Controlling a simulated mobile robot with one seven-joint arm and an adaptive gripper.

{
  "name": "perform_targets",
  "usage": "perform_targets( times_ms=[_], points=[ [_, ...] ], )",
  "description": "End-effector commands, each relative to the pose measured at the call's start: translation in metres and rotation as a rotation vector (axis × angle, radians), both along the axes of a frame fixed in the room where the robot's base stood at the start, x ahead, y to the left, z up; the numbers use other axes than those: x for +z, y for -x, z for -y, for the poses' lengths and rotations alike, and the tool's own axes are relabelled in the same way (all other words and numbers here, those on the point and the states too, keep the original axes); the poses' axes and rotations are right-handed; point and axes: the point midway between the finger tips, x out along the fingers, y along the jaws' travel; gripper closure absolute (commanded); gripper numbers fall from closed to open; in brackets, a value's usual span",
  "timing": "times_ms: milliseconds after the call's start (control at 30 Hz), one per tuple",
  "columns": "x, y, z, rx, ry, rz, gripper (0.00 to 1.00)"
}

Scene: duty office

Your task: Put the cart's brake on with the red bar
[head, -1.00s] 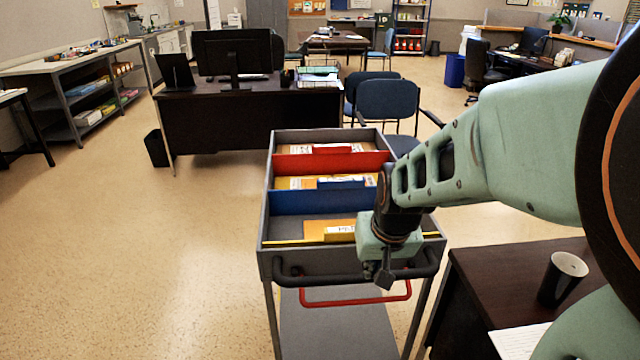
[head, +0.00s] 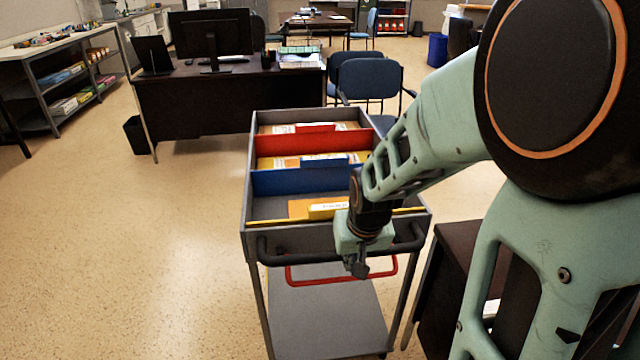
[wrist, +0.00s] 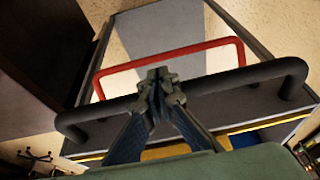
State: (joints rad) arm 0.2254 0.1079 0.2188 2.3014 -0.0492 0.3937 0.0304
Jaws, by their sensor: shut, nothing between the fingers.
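The grey cart (head: 247,235) stands in front of me, with a black push handle (head: 290,259) across its near end. The red bar (head: 325,281) is a U-shaped rod just below that handle. My gripper (head: 359,268) is at the handle's right part in the head view, pointing down. In the wrist view my gripper (wrist: 161,76) is shut with nothing between its fingertips. Its tips overlap the black handle (wrist: 220,84) in that view, and the red bar (wrist: 170,60) shows beyond them. I cannot tell whether the tips touch either one.
The cart's top tray holds folders between a red divider (head: 290,144) and a blue divider (head: 290,181). A dark side table (head: 455,270) stands close on the cart's right. A desk (head: 200,108) and blue chairs (head: 368,78) are beyond. The floor on the left is clear.

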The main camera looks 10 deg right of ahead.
Motion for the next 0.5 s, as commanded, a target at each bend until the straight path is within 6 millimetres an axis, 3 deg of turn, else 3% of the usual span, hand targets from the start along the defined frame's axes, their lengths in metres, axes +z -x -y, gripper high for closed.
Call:
perform_targets(
  times_ms=[33, 200, 500],
  points=[
    [-0.014, -0.002, -0.001, 0.001, -0.001, -0.005, 1.00],
    [-0.042, -0.013, -0.001, 0.001, -0.001, -0.004, 1.00],
    [-0.065, -0.023, -0.001, 0.001, -0.001, 0.001, 1.00]
  ],
)
